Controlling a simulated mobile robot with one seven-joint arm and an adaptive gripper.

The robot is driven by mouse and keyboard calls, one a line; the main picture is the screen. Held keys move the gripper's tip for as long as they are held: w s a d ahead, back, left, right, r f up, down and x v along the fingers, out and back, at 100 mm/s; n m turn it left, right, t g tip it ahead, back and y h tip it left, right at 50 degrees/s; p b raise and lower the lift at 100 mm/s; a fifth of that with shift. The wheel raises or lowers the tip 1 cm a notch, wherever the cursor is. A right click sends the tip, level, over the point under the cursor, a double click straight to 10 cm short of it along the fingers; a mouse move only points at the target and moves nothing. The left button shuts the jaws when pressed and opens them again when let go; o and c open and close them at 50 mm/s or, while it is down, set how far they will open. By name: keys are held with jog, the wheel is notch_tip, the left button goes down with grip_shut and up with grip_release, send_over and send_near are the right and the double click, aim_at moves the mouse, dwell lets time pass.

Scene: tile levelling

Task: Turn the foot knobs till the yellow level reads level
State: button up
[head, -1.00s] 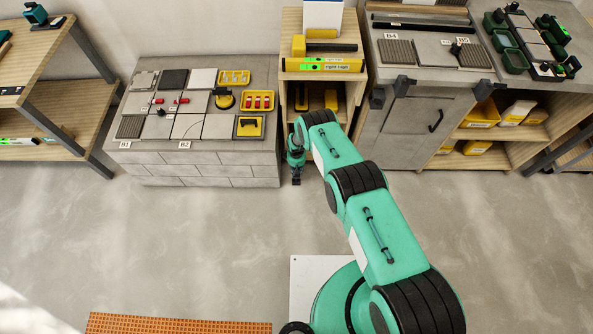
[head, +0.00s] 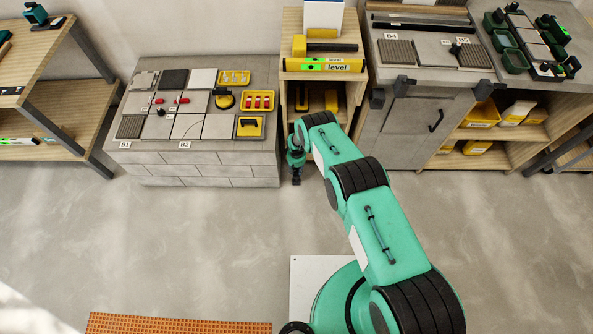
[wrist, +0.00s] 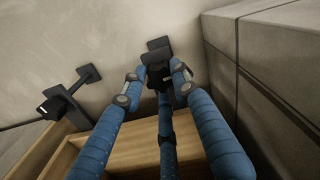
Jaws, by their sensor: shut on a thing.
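The yellow level (head: 352,69) lies on top of the wooden stand, and its display reads "level" beside a green light. My gripper (head: 296,178) is low at the stand's front left, just above the floor. In the wrist view my gripper (wrist: 158,80) has its blue fingers closed around a black foot knob (wrist: 158,48), partly hidden by the fingertips. A second black knob (wrist: 58,105) stands apart at the left of that view. The wooden stand (wrist: 130,140) shows beneath them.
A grey block bench (head: 200,170) with tiles and yellow trays stands close left of my gripper. A grey cabinet (head: 405,130) stands to the right of the stand. The floor (head: 150,250) in front is open, with an orange grid mat (head: 180,324) near the bottom.

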aim_at(296, 170)
jog(key=shift+s+d+f, duration=0.15)
jog(key=shift+s+f, duration=0.05)
jog(key=shift+s, duration=0.2)
jog(key=o, duration=1.1)
jog(key=shift+o, duration=0.2)
jog(key=shift+w, duration=0.15)
jog(key=shift+r, duration=0.1)
jog(key=shift+w+r, duration=0.1)
jog(key=shift+r, duration=0.05)
jog(key=shift+w+r, duration=0.1)
jog(key=shift+r, duration=2.25)
notch_tip(296, 170, up, 7)
